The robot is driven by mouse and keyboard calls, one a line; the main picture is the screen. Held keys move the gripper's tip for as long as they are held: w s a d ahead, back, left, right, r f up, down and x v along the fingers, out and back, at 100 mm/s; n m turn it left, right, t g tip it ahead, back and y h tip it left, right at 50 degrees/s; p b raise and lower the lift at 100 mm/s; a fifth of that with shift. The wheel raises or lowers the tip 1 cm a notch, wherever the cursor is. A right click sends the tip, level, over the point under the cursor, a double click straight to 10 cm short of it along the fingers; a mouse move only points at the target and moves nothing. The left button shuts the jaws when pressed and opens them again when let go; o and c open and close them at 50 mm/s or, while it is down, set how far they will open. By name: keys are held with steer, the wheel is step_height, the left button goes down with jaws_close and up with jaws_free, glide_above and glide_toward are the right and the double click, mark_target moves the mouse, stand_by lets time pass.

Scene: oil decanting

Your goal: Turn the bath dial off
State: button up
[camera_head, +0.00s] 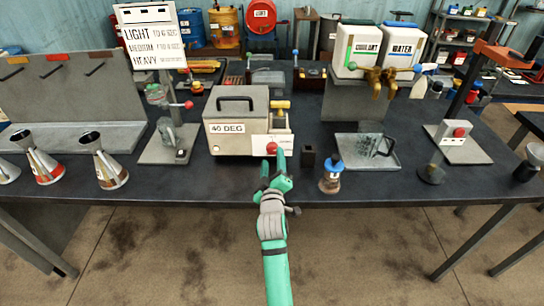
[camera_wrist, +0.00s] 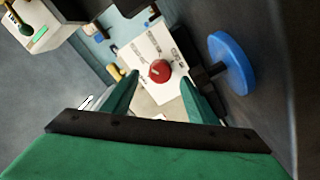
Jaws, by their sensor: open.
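The bath is a beige box (camera_head: 228,136) with a "40 DEG" label and a black top handle, standing mid-table. Its dial is a red knob (camera_head: 271,148) on a white plate (camera_head: 284,142) at the front right of the box. In the wrist view the red dial (camera_wrist: 159,71) sits on the white plate (camera_wrist: 150,52) with small grey markings that I cannot read. My gripper (camera_head: 273,168) is open just in front of the dial. In the wrist view its green fingers (camera_wrist: 160,97) stand either side below the dial, with the dial showing between them and nothing held.
In the wrist view a blue disc (camera_wrist: 232,64) lies near the right finger. Metal funnels (camera_head: 108,168) stand at left; a glass jug (camera_head: 378,146) sits on a tray at right.

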steer(key=s, duration=0.7)
steer(key=shift+s, duration=0.35)
steer(key=shift+a, duration=0.1)
